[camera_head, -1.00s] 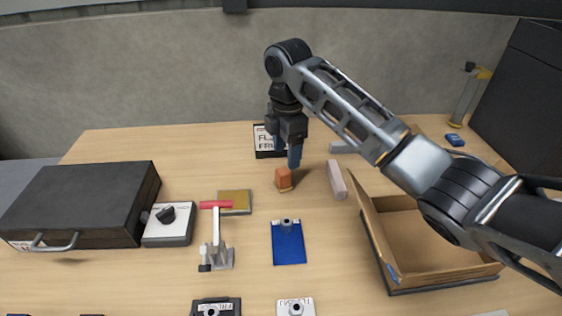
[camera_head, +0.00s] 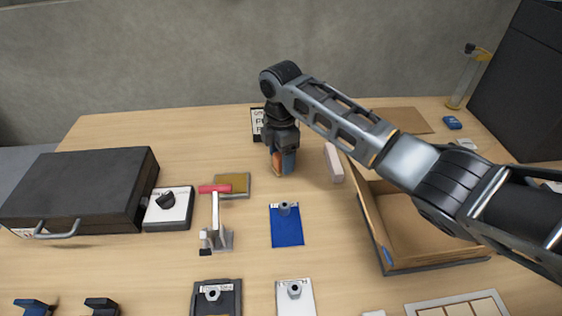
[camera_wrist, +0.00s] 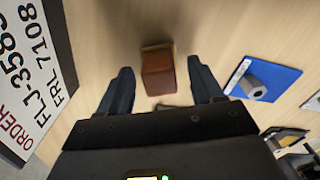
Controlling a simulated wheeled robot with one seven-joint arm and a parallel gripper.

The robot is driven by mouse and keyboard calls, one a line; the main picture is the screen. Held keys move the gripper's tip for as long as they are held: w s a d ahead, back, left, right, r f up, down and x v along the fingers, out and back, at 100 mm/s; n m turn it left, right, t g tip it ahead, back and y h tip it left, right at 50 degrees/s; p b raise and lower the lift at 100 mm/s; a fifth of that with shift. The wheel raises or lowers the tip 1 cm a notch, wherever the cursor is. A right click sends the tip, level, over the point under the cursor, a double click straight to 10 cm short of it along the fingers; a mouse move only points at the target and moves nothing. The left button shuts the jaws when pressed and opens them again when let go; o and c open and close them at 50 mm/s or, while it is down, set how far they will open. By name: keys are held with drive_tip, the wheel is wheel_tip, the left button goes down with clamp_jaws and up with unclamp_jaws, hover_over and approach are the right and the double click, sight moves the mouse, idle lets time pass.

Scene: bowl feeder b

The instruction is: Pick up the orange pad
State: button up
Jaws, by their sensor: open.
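The orange pad (camera_head: 277,161) is a small upright block on the wooden table, partly hidden by my gripper in the head view. In the wrist view the pad (camera_wrist: 158,72) looks brown-orange, with a tan edge at its far side. My gripper (camera_wrist: 162,85) is open, with one dark blue finger on each side of the pad and a gap on both sides. In the head view my gripper (camera_head: 283,160) is low over the table, pointing down at the pad.
A pale pink block (camera_head: 334,163) lies right of the pad. A white order sign (camera_head: 257,124) stands behind my gripper. A blue plate (camera_head: 287,228) lies in front, and a red-handled clamp (camera_head: 216,215) to the left. An open cardboard box (camera_head: 440,262) stands at the right.

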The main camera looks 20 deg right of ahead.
drive_tip(key=shift+c, duration=0.3)
drive_tip(key=c, duration=1.1)
drive_tip(key=shift+r, duration=0.5)
drive_tip(key=r, duration=0.2)
drive_tip(key=r+b, duration=0.1)
drive_tip(key=shift+s+d+r, duration=0.25)
drive_tip(key=shift+d, duration=0.15)
drive_tip(key=shift+s+d+r+p, duration=0.2)
drive_tip(key=shift+s+d+r, duration=0.9)
drive_tip(key=shift+d, duration=0.3)
drive_tip(key=shift+s+d+r+p, duration=0.2)
drive_tip(key=shift+s+d+r, duration=0.9)
drive_tip(key=shift+d, duration=0.3)
drive_tip(key=shift+s+d+r+p, duration=0.2)
drive_tip(key=shift+s+d+r, duration=0.9)
drive_tip(key=shift+d, duration=0.3)
